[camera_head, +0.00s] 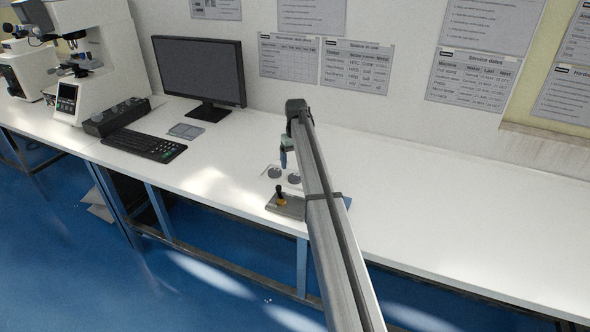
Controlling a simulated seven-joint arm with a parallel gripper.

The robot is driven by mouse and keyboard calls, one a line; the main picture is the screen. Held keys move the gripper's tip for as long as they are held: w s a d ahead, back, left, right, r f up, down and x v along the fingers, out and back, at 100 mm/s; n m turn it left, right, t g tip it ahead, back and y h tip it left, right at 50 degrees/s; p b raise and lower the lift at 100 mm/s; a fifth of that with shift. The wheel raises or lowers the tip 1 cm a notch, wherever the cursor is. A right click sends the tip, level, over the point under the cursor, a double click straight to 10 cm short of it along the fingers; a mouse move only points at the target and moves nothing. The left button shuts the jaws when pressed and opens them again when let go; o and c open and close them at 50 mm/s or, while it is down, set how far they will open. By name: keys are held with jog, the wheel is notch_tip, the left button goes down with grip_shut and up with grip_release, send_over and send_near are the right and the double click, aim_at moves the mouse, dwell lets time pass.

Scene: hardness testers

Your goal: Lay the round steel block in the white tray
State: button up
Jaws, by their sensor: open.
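Two small round grey discs, one on the left (275,172) and one on the right (294,178), show on a pale, white tray-like piece (284,170) at the bench's middle. I cannot tell which disc is the round steel block, or whether they are blocks or recesses. My gripper (284,164) is open and points down just above and behind the discs. It appears empty, but its fingertips are small here. My arm hides what lies to the right of the discs.
A grey plate (288,208) with a black-knobbed, yellow-based handle (280,194) sits at the bench's front edge. A monitor (200,70), a keyboard (145,145) and a white tester (100,60) stand on the left. The bench (450,210) is clear on the right.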

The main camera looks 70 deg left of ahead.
notch_tip(320, 180, up, 6)
jog(key=shift+r, duration=0.25)
jog(key=shift+w+d, duration=0.1)
jog(key=shift+w, duration=0.05)
dwell(0.5)
